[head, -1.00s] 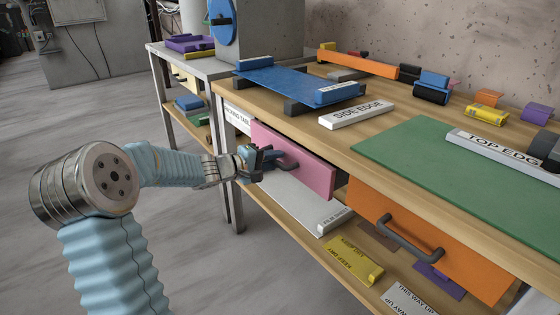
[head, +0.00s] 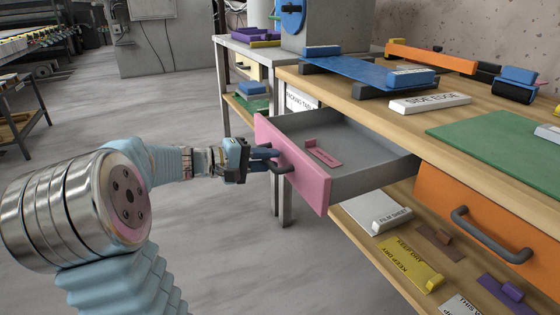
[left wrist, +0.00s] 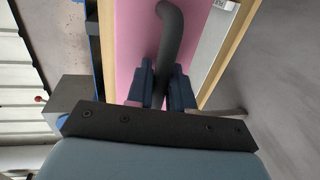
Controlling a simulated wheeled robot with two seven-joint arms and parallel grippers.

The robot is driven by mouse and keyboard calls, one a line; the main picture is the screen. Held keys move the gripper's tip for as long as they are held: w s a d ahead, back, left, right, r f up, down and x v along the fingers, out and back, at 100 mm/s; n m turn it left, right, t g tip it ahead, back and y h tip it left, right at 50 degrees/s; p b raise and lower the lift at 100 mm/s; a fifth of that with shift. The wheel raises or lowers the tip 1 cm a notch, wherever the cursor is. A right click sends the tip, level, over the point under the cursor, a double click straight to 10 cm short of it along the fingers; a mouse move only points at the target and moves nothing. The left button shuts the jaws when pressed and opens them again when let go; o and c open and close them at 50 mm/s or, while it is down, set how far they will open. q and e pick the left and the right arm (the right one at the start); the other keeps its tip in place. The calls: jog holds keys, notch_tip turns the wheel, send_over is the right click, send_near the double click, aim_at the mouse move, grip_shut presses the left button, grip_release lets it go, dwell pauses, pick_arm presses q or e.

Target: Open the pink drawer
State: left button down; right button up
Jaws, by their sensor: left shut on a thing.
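The pink drawer (head: 292,165) stands pulled well out from under the wooden workbench in the head view. Its grey inside shows, with a small pink labelled piece (head: 323,155) lying in it. My left gripper (head: 268,158) is at the drawer front, shut on the dark drawer handle (head: 283,168). In the left wrist view the two blue fingers (left wrist: 162,88) sit on either side of the handle (left wrist: 172,28), in front of the pink panel (left wrist: 136,40). My right gripper is not in view.
The closed orange drawer (head: 470,215) with its dark handle is to the right. On the benchtop (head: 350,108) are a blue board (head: 365,75), a white "SIDE EDGE" block (head: 430,103) and a green mat (head: 500,135). A lower shelf holds labelled pieces. The floor left of the drawer is clear.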

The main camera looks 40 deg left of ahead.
pick_arm(q)
jog(key=shift+s+a, duration=0.1)
jog(key=shift+s, duration=0.15)
jog(key=c, duration=1.1)
grip_release()
jog(key=v, duration=1.3)
jog(key=shift+s+a, duration=0.25)
jog(key=shift+s, duration=0.1)
